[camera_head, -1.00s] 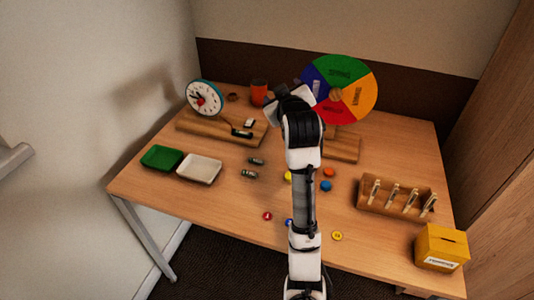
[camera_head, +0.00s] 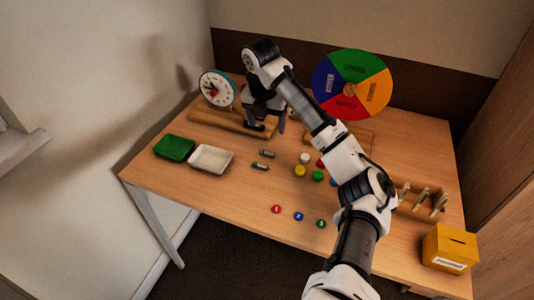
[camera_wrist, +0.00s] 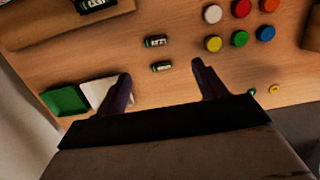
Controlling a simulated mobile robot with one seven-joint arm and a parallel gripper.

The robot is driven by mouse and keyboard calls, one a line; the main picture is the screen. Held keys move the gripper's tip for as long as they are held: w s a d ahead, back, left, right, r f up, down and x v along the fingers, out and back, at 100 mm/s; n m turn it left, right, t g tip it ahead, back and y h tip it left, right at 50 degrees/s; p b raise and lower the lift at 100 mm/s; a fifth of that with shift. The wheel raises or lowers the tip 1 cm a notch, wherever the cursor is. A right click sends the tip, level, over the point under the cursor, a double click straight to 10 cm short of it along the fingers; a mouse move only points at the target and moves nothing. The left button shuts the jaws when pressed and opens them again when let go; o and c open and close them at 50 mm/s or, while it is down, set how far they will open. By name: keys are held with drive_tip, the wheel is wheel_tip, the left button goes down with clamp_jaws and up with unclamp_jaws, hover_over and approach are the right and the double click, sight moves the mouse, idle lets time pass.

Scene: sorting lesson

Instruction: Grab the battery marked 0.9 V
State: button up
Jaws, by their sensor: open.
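Two small dark green batteries lie on the table: a far one (camera_head: 267,153) and a near one (camera_head: 260,166). In the wrist view the far battery (camera_wrist: 155,41) and the near battery (camera_wrist: 162,67) lie side by side, apart from each other. A third, larger-looking battery (camera_wrist: 95,5) lies on a wooden board at the top left of the wrist view. The markings are too small to read. My gripper (camera_head: 264,121) is open and empty above the table, behind the two batteries in the head view. In the wrist view its fingers (camera_wrist: 162,72) spread on either side of the near battery, without touching it.
A green tray (camera_head: 174,148) and a white tray (camera_head: 210,159) stand left of the batteries. Coloured discs, such as a yellow one (camera_head: 300,171), lie to the right. A clock (camera_head: 217,89) and colour wheel (camera_head: 350,85) stand behind. A yellow box (camera_head: 450,249) is front right.

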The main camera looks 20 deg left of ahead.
hover_over(267, 152)
drive_tip(key=s, duration=0.2)
drive_tip(key=f, duration=0.7)
drive_tip(key=shift+w+d, duration=0.25)
drive_tip(key=shift+d, duration=0.05)
drive_tip(key=shift+w+a+f+p, duration=0.1)
drive_tip(key=shift+w+f+p, duration=0.15)
drive_tip(key=shift+f, duration=0.65)
drive_tip(key=shift+w+a+f+p, duration=0.15)
drive_tip(key=shift+f+p, duration=0.1)
drive_tip(key=shift+f, duration=0.7)
drive_tip(key=shift+w+a+f+p, duration=0.1)
drive_tip(key=shift+w+f+p, duration=0.15)
drive_tip(key=shift+f, duration=0.65)
drive_tip(key=shift+s, duration=0.1)
drive_tip(key=c, duration=1)
drive_tip(key=shift+c, duration=0.2)
drive_tip(key=shift+r, duration=0.15)
